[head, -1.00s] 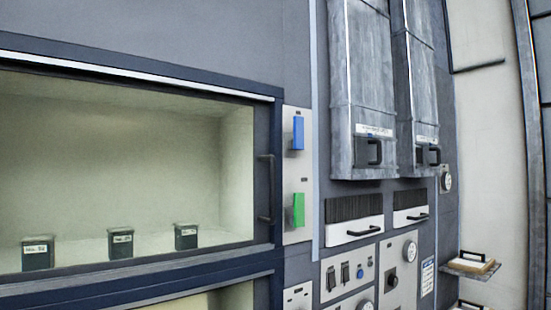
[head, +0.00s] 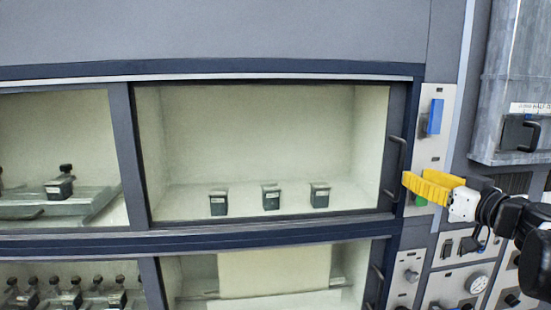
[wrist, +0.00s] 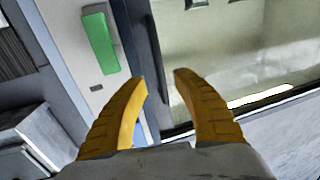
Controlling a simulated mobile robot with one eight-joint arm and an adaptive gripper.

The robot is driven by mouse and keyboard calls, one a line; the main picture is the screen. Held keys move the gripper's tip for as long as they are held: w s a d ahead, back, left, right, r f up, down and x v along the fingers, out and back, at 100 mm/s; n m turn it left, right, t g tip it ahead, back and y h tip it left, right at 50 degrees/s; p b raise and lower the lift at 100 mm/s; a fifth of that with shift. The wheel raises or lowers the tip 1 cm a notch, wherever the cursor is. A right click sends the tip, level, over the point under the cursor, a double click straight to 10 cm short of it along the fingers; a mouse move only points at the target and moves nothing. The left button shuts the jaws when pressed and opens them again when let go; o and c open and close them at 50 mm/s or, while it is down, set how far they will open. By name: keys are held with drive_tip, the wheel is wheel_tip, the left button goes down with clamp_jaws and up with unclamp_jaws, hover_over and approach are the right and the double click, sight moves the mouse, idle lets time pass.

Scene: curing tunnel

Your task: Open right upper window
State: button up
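The right upper window (head: 260,150) is a framed glass pane, and three small dark labelled boxes stand behind it. Its dark vertical handle (head: 396,166) is on the right side of the frame. My gripper (head: 410,184) has yellow fingers and is at the right edge of the window, close to the handle's lower part. In the wrist view my gripper (wrist: 159,75) has its two fingers apart with a gap between them. A dark upright bar (wrist: 150,90) shows behind the gap. I cannot tell whether the fingers touch the handle.
A panel right of the window carries a blue switch (head: 435,117) and a green one, which shows in the wrist view (wrist: 100,43). Another window (head: 60,150) is at the left, with lower windows (head: 260,275) beneath. A grey duct (head: 512,80) with a handle stands at the right.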

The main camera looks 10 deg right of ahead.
sight(401, 170)
drive_tip(key=x, duration=0.6)
drive_tip(key=shift+p, duration=0.4)
drive_tip(key=shift+s, duration=0.1)
clamp_jaws()
